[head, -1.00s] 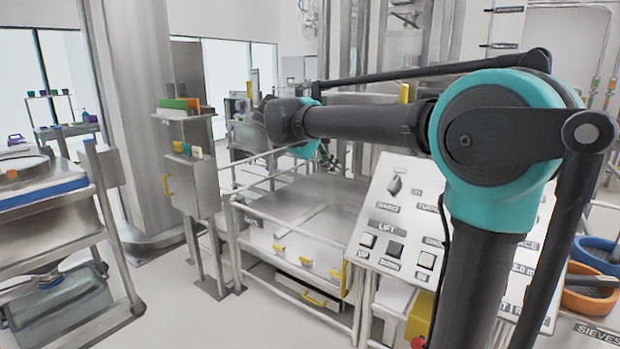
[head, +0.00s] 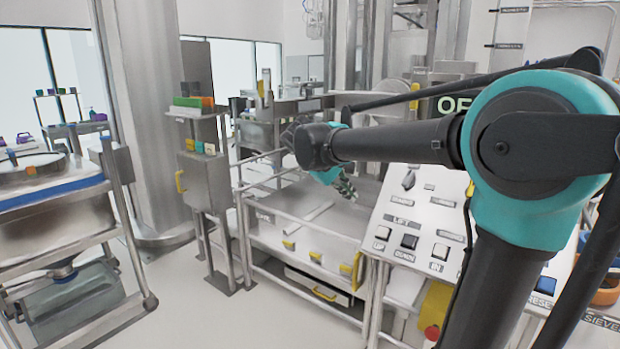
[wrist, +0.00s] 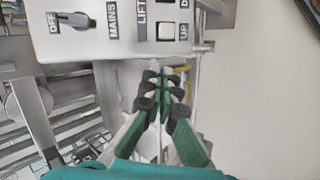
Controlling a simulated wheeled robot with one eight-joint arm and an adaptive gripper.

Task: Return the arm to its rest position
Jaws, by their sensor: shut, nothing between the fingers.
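My gripper (wrist: 165,82) shows in the wrist view with its green and black fingers together and nothing between them. In the head view my gripper (head: 346,188) hangs below the wrist, small and partly hidden, in front of the steel platform and left of the control panel. My arm's dark forearm reaches left from the large teal elbow at the right.
The white control panel (head: 425,215) with lift switches stands close to the right of my gripper. A railed steel platform (head: 300,213) lies below and behind. A steel cabinet (head: 207,183) and a wheeled frame (head: 75,215) stand left. Open floor lies between them.

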